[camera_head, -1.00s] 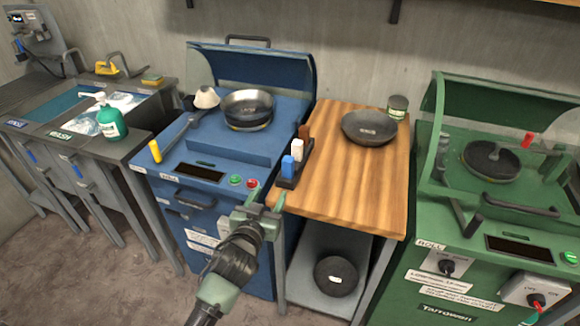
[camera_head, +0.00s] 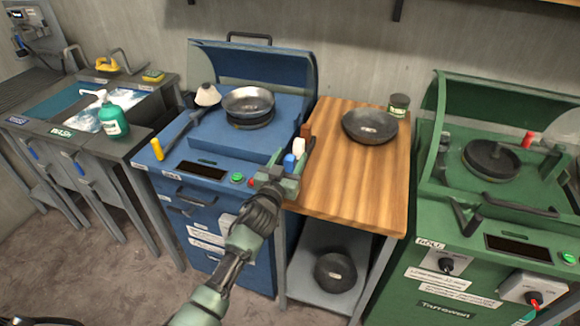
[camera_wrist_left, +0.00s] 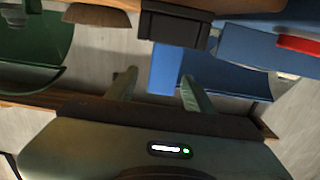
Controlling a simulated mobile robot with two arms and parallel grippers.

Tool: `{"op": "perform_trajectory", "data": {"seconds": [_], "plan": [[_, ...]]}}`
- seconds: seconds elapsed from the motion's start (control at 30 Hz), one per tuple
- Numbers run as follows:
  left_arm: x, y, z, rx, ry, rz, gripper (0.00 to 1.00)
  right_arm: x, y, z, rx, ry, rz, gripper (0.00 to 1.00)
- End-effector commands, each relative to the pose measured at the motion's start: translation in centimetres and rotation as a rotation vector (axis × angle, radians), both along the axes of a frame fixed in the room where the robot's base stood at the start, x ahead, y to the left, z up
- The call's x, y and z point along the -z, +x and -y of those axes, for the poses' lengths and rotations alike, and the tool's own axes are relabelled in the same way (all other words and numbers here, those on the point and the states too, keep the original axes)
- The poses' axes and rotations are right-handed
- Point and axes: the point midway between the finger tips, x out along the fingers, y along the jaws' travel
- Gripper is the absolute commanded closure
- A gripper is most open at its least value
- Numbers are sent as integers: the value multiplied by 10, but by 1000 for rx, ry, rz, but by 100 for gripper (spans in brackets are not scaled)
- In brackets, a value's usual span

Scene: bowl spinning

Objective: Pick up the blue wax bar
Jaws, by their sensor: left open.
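The blue wax bar (camera_head: 289,161) stands upright at the near end of a small dark holder at the left edge of the wooden table. A white bar (camera_head: 298,147) and a brown bar (camera_head: 305,131) stand behind it. My left gripper (camera_head: 284,168) is open at the near side of the blue bar, with its fingers pointing toward the holder. In the left wrist view the blue bar (camera_wrist_left: 165,70) shows in the gap between the open fingers (camera_wrist_left: 158,90), beside the dark holder (camera_wrist_left: 175,28). Contact cannot be told. My right gripper is not in view.
The wooden table (camera_head: 350,185) also bears a dark bowl (camera_head: 369,126) and a can (camera_head: 399,104). The blue machine (camera_head: 235,150) with a metal bowl (camera_head: 248,103) is close on the left. The green machine (camera_head: 470,205) stands on the right.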

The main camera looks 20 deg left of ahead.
Motion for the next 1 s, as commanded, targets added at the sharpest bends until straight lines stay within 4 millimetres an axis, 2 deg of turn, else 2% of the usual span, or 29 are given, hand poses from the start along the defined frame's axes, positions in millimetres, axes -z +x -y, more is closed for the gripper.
{"op": "perform_trajectory", "data": {"seconds": [0.17,0.2,0.37,0.4,0.77,0.87,1.0], "plan": [[0,0,0,0,-1,0,47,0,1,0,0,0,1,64],[0,0,0,0,-1,0,50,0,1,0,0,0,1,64],[0,0,0,0,-1,0,95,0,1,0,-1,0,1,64],[0,0,0,0,-1,0,100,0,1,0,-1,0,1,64],[-4,0,0,0,0,1,100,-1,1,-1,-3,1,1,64],[-13,1,0,0,0,4,100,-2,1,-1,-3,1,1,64],[-35,0,0,1,2,5,100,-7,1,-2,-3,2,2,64]]}}
